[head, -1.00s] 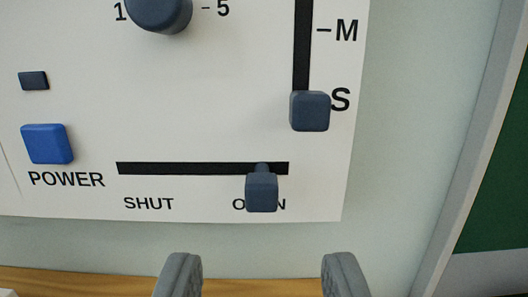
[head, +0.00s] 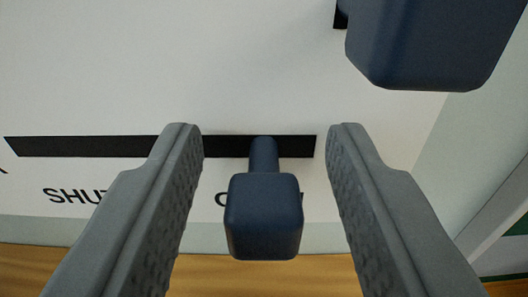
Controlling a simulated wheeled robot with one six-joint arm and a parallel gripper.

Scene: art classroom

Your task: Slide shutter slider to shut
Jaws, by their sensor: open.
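The shutter slider is a dark blue-grey knob (head: 263,215) on a short stem, at the right part of a black horizontal slot (head: 90,146) in a white panel. It stands over the partly covered OPEN label; the SHUT label (head: 70,195) is at the left, partly behind a finger. My gripper (head: 263,140) is open, with one grey finger to the left of the knob and the other to its right. Gaps show on both sides, so neither finger appears to touch it.
Another dark blue knob (head: 430,40) sticks out close above the right finger, at the upper right. The white panel (head: 150,60) ends at the right by a pale wall. A wooden surface (head: 30,265) lies below the panel.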

